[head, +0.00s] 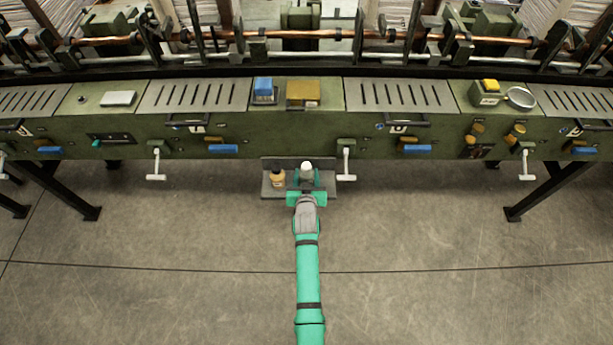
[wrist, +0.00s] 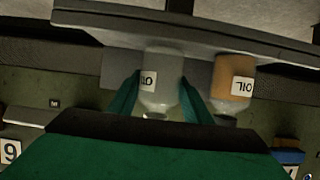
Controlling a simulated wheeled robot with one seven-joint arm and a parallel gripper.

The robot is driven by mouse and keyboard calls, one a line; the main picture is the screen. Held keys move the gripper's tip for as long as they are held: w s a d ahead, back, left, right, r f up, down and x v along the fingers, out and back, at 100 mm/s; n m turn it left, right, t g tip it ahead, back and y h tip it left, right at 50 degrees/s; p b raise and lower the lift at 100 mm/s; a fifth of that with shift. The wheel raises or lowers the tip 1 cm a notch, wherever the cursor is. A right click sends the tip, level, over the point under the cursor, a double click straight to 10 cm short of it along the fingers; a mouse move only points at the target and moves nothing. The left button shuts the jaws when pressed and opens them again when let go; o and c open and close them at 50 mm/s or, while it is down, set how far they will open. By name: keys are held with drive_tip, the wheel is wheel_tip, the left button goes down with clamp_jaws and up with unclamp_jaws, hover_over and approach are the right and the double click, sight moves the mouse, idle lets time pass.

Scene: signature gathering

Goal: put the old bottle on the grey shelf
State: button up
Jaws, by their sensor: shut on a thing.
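The grey shelf (head: 268,164) juts out from the front of the green machine, and its edge crosses the top of the wrist view (wrist: 270,43). My gripper (head: 306,181) is shut on a pale, see-through bottle (wrist: 160,82) with an OIL label. Its white cap (head: 306,165) shows between the fingers in the head view. The pale bottle is upright over the shelf, its base at or very near the surface; I cannot tell if it touches. An amber bottle (head: 277,179), also labelled OIL (wrist: 233,80), stands on the shelf to its left in the head view.
Crank handles (head: 157,164) (head: 346,164) hang from the machine front on either side of the shelf. The floor (head: 160,235) is clear.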

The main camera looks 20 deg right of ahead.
drive_tip(key=shift+f, duration=0.35)
drive_tip(key=shift+f, duration=0.1)
drive_tip(key=o, duration=1)
